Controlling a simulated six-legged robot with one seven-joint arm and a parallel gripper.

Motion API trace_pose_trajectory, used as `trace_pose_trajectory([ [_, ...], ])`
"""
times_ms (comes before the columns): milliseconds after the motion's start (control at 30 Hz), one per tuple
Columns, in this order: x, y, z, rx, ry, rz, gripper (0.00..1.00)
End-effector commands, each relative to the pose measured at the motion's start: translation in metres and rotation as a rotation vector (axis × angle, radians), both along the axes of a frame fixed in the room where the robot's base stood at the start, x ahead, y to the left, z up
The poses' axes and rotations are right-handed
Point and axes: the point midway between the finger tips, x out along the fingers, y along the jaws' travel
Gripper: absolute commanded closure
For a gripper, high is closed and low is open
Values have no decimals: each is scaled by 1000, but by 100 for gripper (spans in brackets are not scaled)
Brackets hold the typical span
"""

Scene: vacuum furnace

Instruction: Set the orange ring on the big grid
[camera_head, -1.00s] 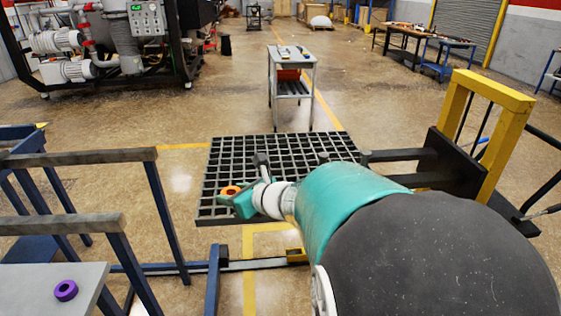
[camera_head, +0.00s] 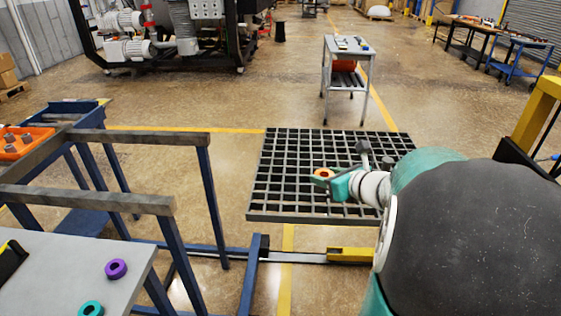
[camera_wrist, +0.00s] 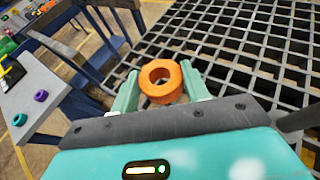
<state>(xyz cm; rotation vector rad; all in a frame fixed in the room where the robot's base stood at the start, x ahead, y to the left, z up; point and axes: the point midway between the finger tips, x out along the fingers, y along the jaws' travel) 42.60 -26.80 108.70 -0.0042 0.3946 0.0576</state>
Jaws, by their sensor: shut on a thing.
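The orange ring (camera_wrist: 161,82) is held between the two teal fingers of my gripper (camera_wrist: 162,96) in the wrist view. In the head view the ring (camera_head: 323,173) shows at the tip of my gripper (camera_head: 330,179), over the big grid (camera_head: 285,160). The big grid is a dark, flat lattice of square openings; it also fills the right of the wrist view (camera_wrist: 240,50). The ring appears to be above the grid; the height of the gap is hard to tell.
A grey table (camera_head: 60,275) at lower left holds a purple ring (camera_head: 116,269) and a teal ring (camera_head: 91,309). Blue frames with grey bars (camera_head: 130,137) stand left of the grid. A yellow post (camera_head: 537,115) is at right. A small cart (camera_head: 346,75) stands behind the grid.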

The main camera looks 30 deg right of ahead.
Motion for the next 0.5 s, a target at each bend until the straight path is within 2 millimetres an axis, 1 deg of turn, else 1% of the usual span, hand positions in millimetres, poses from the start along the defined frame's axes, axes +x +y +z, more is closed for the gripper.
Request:
trace_pose_trajectory([
  [33, 3, -10, -6, 4, 1, -2, 85],
  [300, 15, -40, -46, 4, 0, -2, 85],
  [500, 21, -50, -59, 1, -1, 2, 85],
])
